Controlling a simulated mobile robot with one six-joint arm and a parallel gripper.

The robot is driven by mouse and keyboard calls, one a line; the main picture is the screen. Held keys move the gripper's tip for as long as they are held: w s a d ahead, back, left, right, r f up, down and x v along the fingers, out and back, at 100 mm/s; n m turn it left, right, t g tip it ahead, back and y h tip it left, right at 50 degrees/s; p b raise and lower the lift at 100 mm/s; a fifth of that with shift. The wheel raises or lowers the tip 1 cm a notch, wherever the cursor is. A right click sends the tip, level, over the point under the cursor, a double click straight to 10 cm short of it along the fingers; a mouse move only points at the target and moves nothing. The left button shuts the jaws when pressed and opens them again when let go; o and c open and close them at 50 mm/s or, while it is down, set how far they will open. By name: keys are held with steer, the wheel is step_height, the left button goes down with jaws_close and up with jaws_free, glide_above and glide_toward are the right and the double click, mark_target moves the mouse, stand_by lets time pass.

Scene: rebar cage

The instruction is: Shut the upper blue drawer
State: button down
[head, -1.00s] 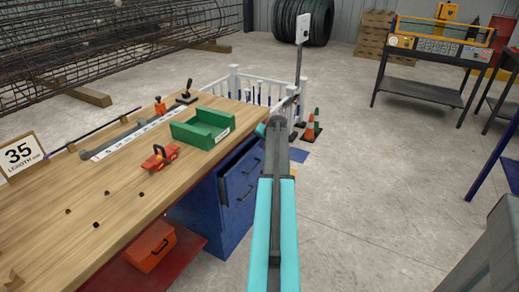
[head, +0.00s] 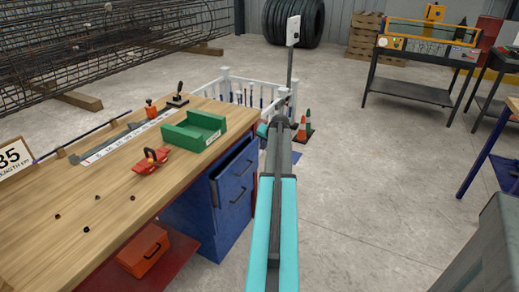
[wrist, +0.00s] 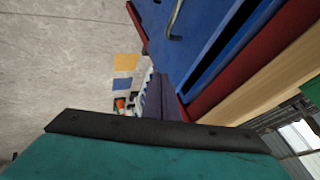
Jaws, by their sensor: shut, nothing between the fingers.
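The upper blue drawer (head: 236,172) is in the blue cabinet under the workbench's right end in the head view. It stands partly open, with a dark gap along its top. In the wrist view its blue front (wrist: 195,35) shows close up at the upper right, with a handle and the dark gap beside the red and wooden bench edge. My gripper's shut, empty fingers (wrist: 162,98) point past the drawer's edge in the wrist view; I cannot tell whether they touch it. In the head view my arm hides most of the gripper, just right of the cabinet.
The wooden workbench (head: 110,205) carries a green tray (head: 194,131) and a red clamp-like tool (head: 151,160). A lower blue drawer (head: 238,212) looks closed.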

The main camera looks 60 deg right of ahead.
steer(key=v, duration=0.6)
steer(key=shift+r, duration=0.2)
steer(key=shift+s, duration=0.1)
steer(key=s+a+r+p, duration=0.1)
steer(key=a+p, duration=0.9)
steer(key=a, duration=0.4)
steer(key=shift+s, duration=0.15)
